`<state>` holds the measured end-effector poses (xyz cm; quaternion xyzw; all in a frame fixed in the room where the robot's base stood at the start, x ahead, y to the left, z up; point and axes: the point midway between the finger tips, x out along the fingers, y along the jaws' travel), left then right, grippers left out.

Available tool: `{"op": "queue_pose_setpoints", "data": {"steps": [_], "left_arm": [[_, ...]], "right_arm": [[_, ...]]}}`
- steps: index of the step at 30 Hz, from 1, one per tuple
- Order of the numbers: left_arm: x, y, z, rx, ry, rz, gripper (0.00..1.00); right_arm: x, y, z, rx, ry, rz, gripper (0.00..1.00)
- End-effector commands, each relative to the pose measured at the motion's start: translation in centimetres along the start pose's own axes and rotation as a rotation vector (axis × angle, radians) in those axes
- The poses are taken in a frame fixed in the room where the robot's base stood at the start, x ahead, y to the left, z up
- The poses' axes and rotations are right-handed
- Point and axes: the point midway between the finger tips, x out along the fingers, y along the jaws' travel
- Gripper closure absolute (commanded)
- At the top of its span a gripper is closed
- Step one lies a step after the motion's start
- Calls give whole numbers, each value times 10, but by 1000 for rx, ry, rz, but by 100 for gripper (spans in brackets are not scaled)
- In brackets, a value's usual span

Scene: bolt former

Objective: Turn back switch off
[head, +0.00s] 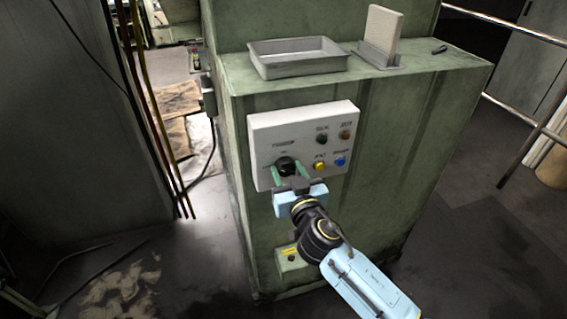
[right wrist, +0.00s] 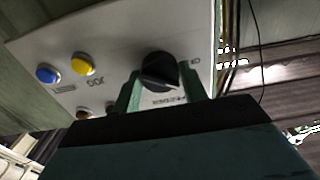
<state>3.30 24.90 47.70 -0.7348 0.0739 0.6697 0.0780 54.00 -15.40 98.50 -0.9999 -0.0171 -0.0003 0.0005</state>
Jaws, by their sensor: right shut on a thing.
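A black rotary switch knob (head: 286,164) sits at the lower left of a light grey control panel (head: 263,131) on the front of the green machine. My right gripper (head: 288,171) has its green fingers on either side of the knob and is shut on it. The right wrist view shows the knob (right wrist: 160,68) close up between the two fingers (right wrist: 162,88). The knob's exact setting is hard to read. My left gripper is not in view.
A yellow button (head: 320,166) and a blue button (head: 340,160) sit just right of the knob, below small dark green and brown ones. A grey tray (head: 297,72) and an upright pale block (head: 384,34) stand on the machine top. A small box with a yellow label (head: 290,256) is below the panel.

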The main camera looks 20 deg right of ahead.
Motion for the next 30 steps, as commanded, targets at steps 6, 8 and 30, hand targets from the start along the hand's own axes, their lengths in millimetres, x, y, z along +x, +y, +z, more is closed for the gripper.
{"op": "queue_pose_setpoints", "data": {"steps": [6, 8, 30], "left_arm": [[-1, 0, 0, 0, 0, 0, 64], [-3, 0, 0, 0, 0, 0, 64], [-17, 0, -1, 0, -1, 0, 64]], "right_arm": [[0, 0, 0, -29, -1, 0, 94], [0, 0, 0, -91, -2, 0, 94], [0, 0, 1, -672, -1, 0, 94]]}}
